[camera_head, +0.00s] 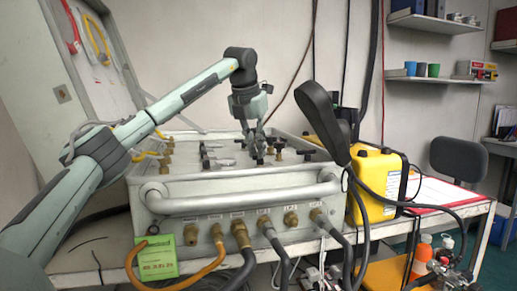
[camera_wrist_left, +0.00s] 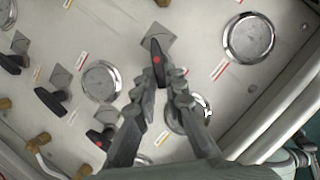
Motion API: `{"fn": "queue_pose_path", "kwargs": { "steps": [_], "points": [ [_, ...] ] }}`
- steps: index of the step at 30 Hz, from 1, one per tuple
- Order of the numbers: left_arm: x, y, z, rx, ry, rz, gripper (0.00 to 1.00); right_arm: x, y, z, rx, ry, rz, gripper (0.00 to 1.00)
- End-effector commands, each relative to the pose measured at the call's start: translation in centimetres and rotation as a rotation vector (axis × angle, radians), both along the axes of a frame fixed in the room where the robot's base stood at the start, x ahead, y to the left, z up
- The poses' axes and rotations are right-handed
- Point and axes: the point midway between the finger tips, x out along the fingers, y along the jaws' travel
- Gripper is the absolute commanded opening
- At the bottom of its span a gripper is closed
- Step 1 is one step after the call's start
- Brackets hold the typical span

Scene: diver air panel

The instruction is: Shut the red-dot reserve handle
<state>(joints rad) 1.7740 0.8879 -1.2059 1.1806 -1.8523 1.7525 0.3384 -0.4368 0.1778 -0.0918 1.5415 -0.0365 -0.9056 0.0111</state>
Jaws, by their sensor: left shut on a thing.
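The red-dot handle (camera_wrist_left: 156,58) is a black lever with a red dot, on the panel top in the left wrist view. My left gripper (camera_wrist_left: 162,82) is shut on its near end, with one finger on each side. In the head view my left gripper (camera_head: 257,152) reaches down onto the top of the grey panel box (camera_head: 225,180), and the handle there is too small to make out. A second black handle with a red dot (camera_wrist_left: 98,138) lies to the lower left in the wrist view, apart from the fingers.
Other black handles (camera_wrist_left: 50,101) and round chrome-rimmed gauges (camera_wrist_left: 249,38) stand close around. Hoses (camera_head: 240,240) hang from the box's front below a grey bar (camera_head: 235,203). A yellow canister (camera_head: 377,180) stands at the right, beside a black paddle-shaped object (camera_head: 322,118).

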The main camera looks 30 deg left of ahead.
Motion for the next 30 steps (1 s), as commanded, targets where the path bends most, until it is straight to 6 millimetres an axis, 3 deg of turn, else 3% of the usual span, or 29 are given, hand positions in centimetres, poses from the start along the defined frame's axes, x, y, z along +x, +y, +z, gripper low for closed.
{"fn": "queue_pose_path", "kwargs": {
  "steps": [18,30],
  "points": [
    [0.2,1.6,0.1,-0.002,-0.003,-0.558,0.00,0.0,0.0,0.0,0.000,0.000,0.000,0.32],
    [0.5,2.1,0.1,0.001,-0.001,-0.773,0.00,-0.1,0.0,0.0,0.000,0.001,0.000,0.32]
  ]
}}
